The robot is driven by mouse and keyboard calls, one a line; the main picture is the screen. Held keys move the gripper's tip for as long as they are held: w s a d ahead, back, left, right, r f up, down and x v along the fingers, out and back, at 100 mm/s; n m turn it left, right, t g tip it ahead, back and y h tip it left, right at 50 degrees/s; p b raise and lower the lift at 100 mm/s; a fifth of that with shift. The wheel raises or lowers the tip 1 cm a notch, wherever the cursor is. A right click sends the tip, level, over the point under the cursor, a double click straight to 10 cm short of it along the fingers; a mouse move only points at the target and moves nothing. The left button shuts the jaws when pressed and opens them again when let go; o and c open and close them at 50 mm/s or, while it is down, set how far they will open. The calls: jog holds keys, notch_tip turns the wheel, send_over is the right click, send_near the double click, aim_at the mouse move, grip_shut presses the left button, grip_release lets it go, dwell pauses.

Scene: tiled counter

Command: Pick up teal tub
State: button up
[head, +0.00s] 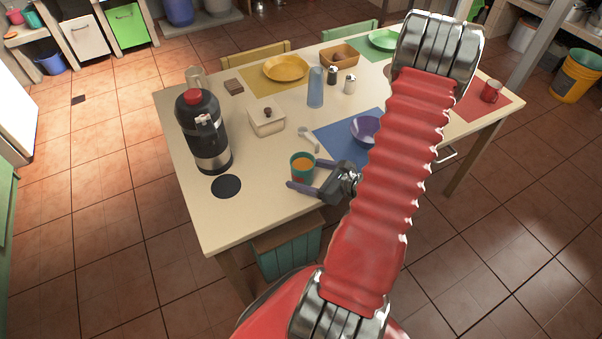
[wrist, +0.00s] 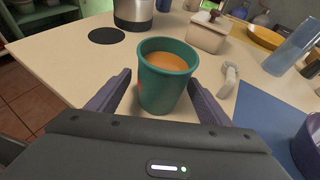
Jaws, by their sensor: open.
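The teal tub (head: 302,168) stands upright on the cream table (head: 230,229) near its front edge. It holds something orange inside. In the wrist view the teal tub (wrist: 166,88) sits between the two fingers of my gripper (wrist: 164,100). My gripper (head: 306,180) is open, with one finger on each side of the tub. A gap shows between the tub and each finger. The tub's lowest part is close to the gripper body in the wrist view.
A black and steel flask (head: 205,135) stands left of the tub, by a dark round mat (head: 226,186). A lidded cream box (head: 267,122) and a white spoon-like item (head: 309,139) lie behind. A purple bowl (head: 364,130) on a blue mat (head: 335,142) is to the right.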

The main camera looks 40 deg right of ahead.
jog(key=shift+x, duration=2.55)
jog(key=shift+d, duration=0.1)
jog(key=shift+r, duration=0.1)
jog(key=shift+c, duration=0.4)
jog(key=c, duration=1.2)
